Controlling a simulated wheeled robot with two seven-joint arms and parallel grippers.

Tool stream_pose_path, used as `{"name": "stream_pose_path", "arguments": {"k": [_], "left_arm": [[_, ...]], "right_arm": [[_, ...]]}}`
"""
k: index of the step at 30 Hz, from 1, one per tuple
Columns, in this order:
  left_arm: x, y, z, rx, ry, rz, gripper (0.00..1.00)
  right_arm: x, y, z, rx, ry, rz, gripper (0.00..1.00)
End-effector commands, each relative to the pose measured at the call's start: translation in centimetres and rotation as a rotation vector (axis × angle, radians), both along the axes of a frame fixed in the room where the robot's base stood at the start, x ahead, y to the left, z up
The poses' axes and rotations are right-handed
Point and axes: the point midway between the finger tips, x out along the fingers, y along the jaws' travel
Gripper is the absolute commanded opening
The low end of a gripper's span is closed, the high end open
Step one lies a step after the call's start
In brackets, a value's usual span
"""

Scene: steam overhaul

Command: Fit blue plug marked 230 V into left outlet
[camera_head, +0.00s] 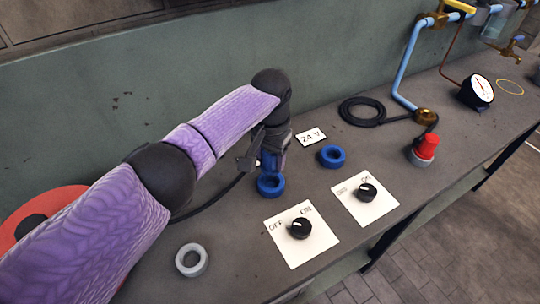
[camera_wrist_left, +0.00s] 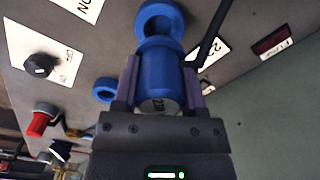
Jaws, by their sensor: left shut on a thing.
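The blue plug (camera_wrist_left: 160,75), with a label on its end reading about "230", is held between the fingers of my left gripper (camera_wrist_left: 161,85). In the head view the plug (camera_head: 270,160) and my left gripper (camera_head: 272,148) are just above the left blue outlet ring (camera_head: 271,185). In the wrist view the plug's far end overlaps the near rim of this ring (camera_wrist_left: 160,12); I cannot tell whether they touch. The right blue outlet ring (camera_head: 332,156) is empty, beside a "24 V" label (camera_head: 311,137). My right gripper is not in view.
Two white switch plates with black knobs (camera_head: 300,229) (camera_head: 367,192) lie in front of the outlets. A grey ring (camera_head: 191,260) is at front left. A black cable coil (camera_head: 362,111) and a gauge (camera_head: 478,90) are farther back.

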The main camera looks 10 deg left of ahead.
Motion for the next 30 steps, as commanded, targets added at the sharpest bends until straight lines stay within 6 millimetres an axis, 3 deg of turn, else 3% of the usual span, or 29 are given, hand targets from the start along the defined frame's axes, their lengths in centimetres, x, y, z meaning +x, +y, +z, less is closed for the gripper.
{"name": "stream_pose_path", "arguments": {"k": [30], "left_arm": [[0.0, 0.0, -2.6, 0.000, 0.001, 0.000, 0.00]], "right_arm": [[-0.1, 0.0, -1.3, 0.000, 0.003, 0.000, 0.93]]}}
